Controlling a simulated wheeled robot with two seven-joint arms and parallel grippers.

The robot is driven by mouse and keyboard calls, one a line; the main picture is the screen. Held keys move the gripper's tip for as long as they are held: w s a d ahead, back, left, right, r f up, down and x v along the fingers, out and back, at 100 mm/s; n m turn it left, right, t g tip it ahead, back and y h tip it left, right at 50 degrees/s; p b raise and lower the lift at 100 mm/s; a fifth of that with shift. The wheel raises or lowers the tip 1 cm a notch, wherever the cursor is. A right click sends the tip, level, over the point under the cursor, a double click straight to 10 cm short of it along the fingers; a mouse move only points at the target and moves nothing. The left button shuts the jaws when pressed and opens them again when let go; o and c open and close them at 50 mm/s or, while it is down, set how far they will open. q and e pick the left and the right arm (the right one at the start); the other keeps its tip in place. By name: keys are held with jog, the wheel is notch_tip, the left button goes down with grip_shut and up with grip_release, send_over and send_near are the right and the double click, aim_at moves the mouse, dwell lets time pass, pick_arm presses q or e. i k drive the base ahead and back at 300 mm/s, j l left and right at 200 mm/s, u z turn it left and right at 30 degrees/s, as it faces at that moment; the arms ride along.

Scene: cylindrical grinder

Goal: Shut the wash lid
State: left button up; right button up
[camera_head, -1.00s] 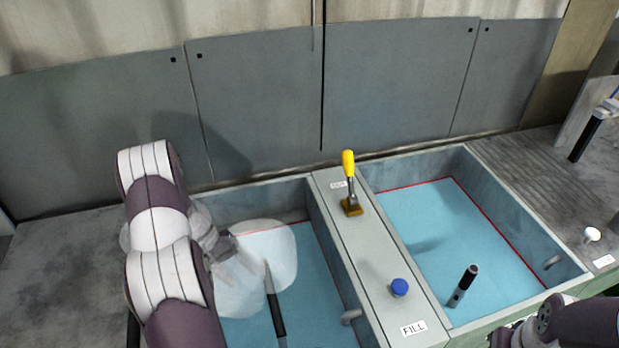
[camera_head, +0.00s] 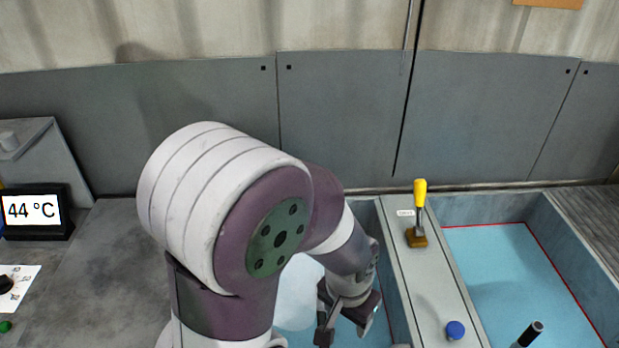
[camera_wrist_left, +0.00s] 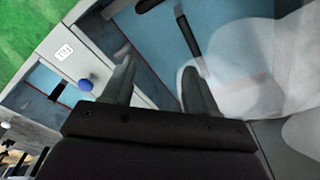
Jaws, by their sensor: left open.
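No part is marked as the wash lid; flat grey panels (camera_head: 340,120) stand upright behind the two basins, and I cannot tell whether one is the lid. The left basin (camera_head: 397,290) has a blue interior and is uncovered where I can see it. My left arm hides much of it. My left gripper (camera_head: 346,322) is low over this basin, near the divider. In the left wrist view its fingers (camera_wrist_left: 157,68) are apart with nothing between them. My right gripper is out of view.

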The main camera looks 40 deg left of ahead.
aim_at(110, 289)
jog(key=u, duration=2.6)
jog(key=i+j, duration=0.15)
jog(key=j, duration=0.25)
jog(key=i+j, duration=0.1)
jog(key=j, duration=0.3)
jog(key=i+j+z, duration=0.1)
jog(key=j, duration=0.3)
jog(key=i+j, duration=0.2)
jog(key=j, duration=0.2)
jog(key=i+j, duration=0.1)
jog(key=j, duration=0.3)
jog(key=i+j, duration=0.1)
jog(key=j, duration=0.3)
jog(key=i+j+z, duration=0.1)
jog(key=j, duration=0.3)
jog(key=i+j, duration=0.15)
jog(key=j, duration=0.25)
